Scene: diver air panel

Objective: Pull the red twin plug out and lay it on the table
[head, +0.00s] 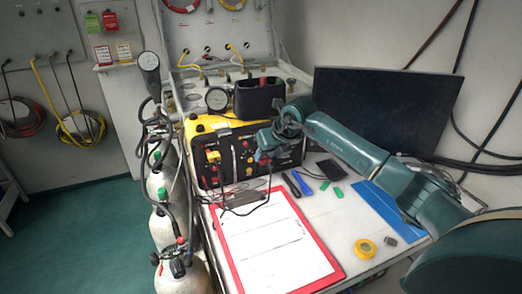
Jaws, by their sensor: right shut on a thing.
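My right gripper (261,151) reaches in from the right and is shut at the front of the black and yellow panel unit (225,158). A small bit of red, which I take to be the red twin plug (257,155), shows at its fingertips. The fingers hide most of it, and I cannot tell whether it is still seated in its socket. A yellow and red plug (213,156) sits at the left of the panel face with a dark lead hanging down. The table (345,212) has bare white surface in front. My left gripper is out of view.
A red clipboard (228,250) with paper lies in front of the unit. Pens (300,184), a dark pad (332,169), a blue strip (385,208) and yellow tape (365,247) lie to the right. Gas cylinders (165,215) stand at left; a dark monitor (385,105) stands behind.

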